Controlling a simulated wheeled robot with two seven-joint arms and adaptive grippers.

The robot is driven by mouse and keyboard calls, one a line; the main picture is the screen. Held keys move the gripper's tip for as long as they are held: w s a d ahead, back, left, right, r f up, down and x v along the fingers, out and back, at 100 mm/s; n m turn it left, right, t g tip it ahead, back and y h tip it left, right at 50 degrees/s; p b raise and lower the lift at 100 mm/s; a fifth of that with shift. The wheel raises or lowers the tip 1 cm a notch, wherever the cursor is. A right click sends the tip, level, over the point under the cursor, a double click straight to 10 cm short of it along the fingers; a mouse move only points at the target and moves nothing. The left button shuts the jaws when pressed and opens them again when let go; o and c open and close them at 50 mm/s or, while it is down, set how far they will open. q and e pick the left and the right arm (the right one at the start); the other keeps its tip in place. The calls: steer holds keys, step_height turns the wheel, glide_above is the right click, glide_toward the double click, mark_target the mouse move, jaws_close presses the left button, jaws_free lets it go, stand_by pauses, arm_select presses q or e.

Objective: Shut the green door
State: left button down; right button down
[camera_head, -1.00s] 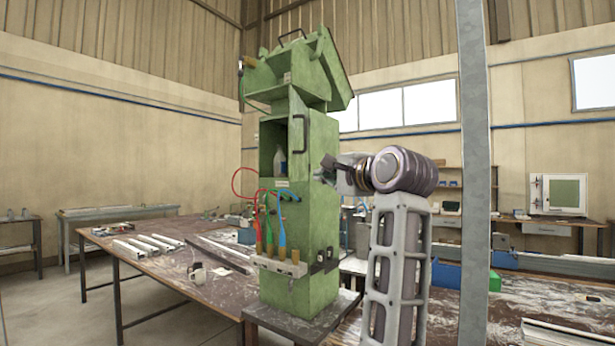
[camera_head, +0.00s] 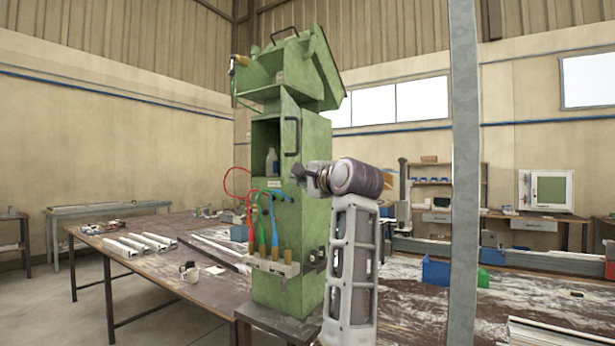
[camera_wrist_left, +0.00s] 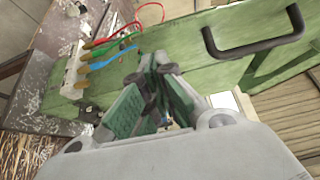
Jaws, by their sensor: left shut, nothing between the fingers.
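The green door (camera_head: 290,125) is on the upper front of a tall green cabinet (camera_head: 307,220). It stands open at the right of the opening, with a black handle (camera_head: 297,150). A pale bottle (camera_head: 271,161) shows inside the opening. The handle also shows at upper right in the left wrist view (camera_wrist_left: 258,47). My left gripper (camera_head: 299,172) is shut and empty, just below the handle in the head view and in front of the cabinet. I cannot tell whether it touches the cabinet. My right gripper is not in view.
Red, green and blue cables (camera_head: 262,205) hang at the cabinet front above a grey bracket (camera_head: 272,265). A grey post (camera_head: 464,200) stands at right.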

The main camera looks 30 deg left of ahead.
mark_target(284, 178)
arm_select(q)
steer(key=a, duration=0.2)
steer(key=shift+w+a, duration=0.1)
steer(key=shift+a, duration=0.25)
steer(key=shift+s+a, duration=0.2)
steer(key=shift+a, duration=0.8)
steer(key=shift+s+a, duration=0.1)
steer(key=shift+a, duration=0.1)
